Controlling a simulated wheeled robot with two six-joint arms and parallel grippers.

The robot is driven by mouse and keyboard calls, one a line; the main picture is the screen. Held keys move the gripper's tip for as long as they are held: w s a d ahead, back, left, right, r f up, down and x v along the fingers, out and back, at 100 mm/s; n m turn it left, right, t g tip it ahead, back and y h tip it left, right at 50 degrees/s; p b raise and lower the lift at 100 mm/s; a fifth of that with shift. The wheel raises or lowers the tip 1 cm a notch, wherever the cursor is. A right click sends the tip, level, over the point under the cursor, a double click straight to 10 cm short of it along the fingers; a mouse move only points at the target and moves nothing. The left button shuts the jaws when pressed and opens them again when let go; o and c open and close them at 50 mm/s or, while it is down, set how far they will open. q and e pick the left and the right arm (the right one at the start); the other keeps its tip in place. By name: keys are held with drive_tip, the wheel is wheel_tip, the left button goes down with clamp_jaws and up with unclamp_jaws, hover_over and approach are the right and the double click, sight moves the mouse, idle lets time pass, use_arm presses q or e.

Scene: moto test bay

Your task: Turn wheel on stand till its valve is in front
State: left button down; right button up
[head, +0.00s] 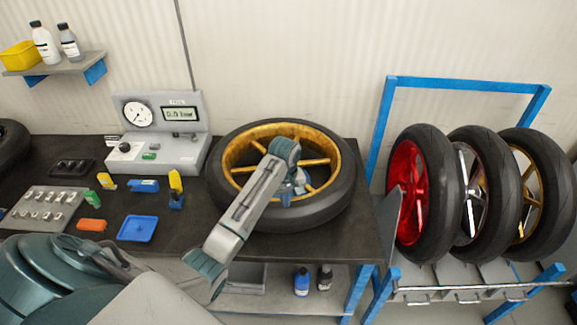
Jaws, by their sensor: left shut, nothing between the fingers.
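The wheel, with a gold rim (238,158) and a black tyre (330,205), lies nearly flat on the dark workbench (185,235). The stand under it is mostly hidden by the wheel. My left arm reaches across the wheel's near left side. My left gripper (292,190) is over the wheel's middle, near the hub and spokes, shut with nothing in it. My own arm covers part of the rim and hub. I cannot make out the valve. Whether the gripper touches the wheel is unclear. My right gripper is out of view.
A grey gauge unit (185,150) stands left of the wheel. A blue tray (138,228), small coloured parts and a grey block (45,207) lie further left. A blue-framed rack (465,86) with three wheels stands at right. Bottles (301,282) are on the lower shelf.

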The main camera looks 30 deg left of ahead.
sight(269, 207)
use_arm(q)
drive_tip(key=shift+f, duration=0.35)
idle(0.3)
drive_tip(key=shift+s+f, duration=0.1)
drive_tip(key=shift+f, duration=0.05)
idle(0.6)
drive_tip(key=shift+s, duration=0.1)
drive_tip(key=shift+s+a+r, duration=0.2)
drive_tip(key=shift+s+a, duration=0.15)
drive_tip(key=shift+a, duration=0.35)
drive_tip(key=shift+s+a+f, duration=0.2)
drive_tip(key=shift+s+a, duration=0.3)
drive_tip(key=shift+a, duration=0.15)
drive_tip(key=shift+s+a+r, duration=0.1)
drive_tip(key=shift+s+a, duration=0.3)
drive_tip(key=shift+a, duration=0.4)
drive_tip(key=shift+r, duration=0.1)
